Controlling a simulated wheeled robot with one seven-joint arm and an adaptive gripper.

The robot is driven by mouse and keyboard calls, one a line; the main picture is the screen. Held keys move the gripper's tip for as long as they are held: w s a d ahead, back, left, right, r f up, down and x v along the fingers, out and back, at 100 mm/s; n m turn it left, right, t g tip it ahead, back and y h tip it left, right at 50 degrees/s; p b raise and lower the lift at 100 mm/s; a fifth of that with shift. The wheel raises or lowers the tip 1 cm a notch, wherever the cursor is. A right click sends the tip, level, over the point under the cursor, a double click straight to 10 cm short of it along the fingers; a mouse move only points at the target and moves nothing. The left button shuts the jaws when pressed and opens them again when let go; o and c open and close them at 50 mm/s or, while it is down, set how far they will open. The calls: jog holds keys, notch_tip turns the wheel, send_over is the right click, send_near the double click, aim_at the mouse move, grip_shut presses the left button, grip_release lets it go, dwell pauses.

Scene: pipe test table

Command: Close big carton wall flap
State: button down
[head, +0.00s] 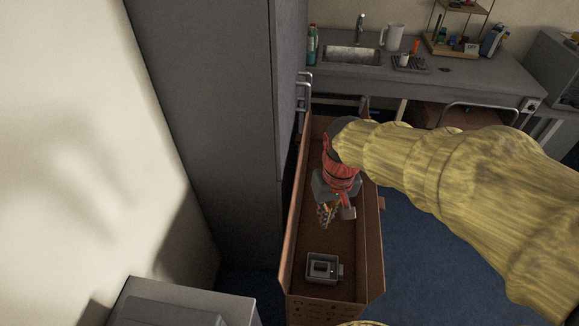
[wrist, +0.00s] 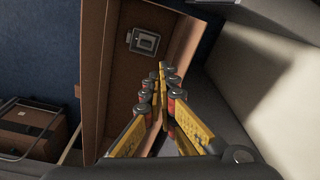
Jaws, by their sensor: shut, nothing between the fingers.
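The big brown carton (head: 316,165) stands open on the floor, long and narrow, beside the tall grey cabinet. Its left flap (head: 294,225), on the cabinet side, stands up roughly in line with the carton wall. Its right flap (head: 373,240) also stands up, leaning outward a little. My gripper (head: 325,222) is shut and empty, pointing down over the carton opening between the two flaps. I cannot tell how deep it reaches. In the wrist view the shut fingers (wrist: 161,72) are above the carton interior, with a flap edge (wrist: 186,45) just right of them.
A small grey metal part (head: 322,268) lies in the carton's near end. The grey cabinet (head: 225,130) stands close on the left. A grey box (head: 185,300) is at lower left. A counter with a sink (head: 350,55) runs behind. Blue floor (head: 425,270) is clear on the right.

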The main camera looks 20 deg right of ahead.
jog(key=w+d+f+n+y+p, duration=0.1)
jog(key=w+f+n+p, duration=0.35)
jog(key=w, duration=0.75)
jog(key=w+f+n+p, duration=0.3)
jog(key=w+f+p, duration=0.25)
jog(key=w, duration=0.55)
jog(key=w+d+f+n+y+p, duration=0.1)
jog(key=w+f+n+p, duration=0.4)
jog(key=w, duration=0.7)
notch_tip(320, 180, down, 9)
jog(key=w+a+n+p, duration=0.1)
jog(key=p, duration=0.2)
jog(key=shift+w+a+p, duration=0.15)
jog(key=shift+a+p, duration=0.15)
jog(key=shift+a, duration=0.1)
jog(key=shift+r+n, duration=0.1)
jog(key=shift+n, duration=0.15)
